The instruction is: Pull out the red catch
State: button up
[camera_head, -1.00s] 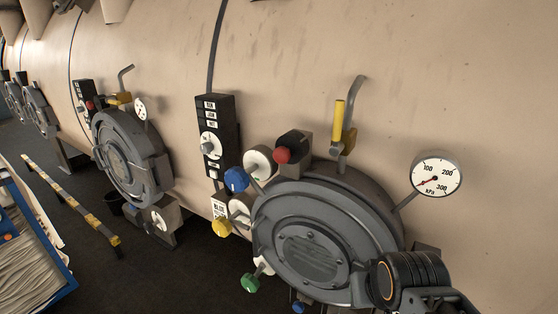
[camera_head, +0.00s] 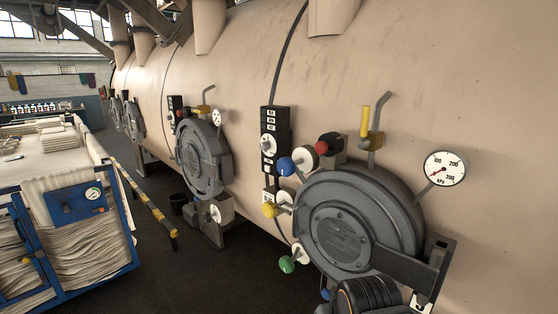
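The red catch (camera_head: 322,147) is a red round knob on a dark block at the top left of the near round grey door (camera_head: 345,228), on the long beige vessel. It stands right of a blue knob (camera_head: 286,166) with a white disc. Nothing touches the red knob. A black ribbed cylinder at the bottom edge, in front of the door's lower right, appears to be part of my arm. My gripper's fingertips are not in view.
A yellow handle (camera_head: 365,121) stands above the door, with a pressure gauge (camera_head: 444,169) to its right. A yellow knob (camera_head: 269,210) and a green knob (camera_head: 287,265) stick out at left. A blue-framed cart (camera_head: 130,222) stands left; dark floor lies between.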

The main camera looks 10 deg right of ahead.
aim_at(322, 148)
jog(key=u, duration=1.15)
jog(key=i, duration=0.55)
jog(key=z, duration=0.4)
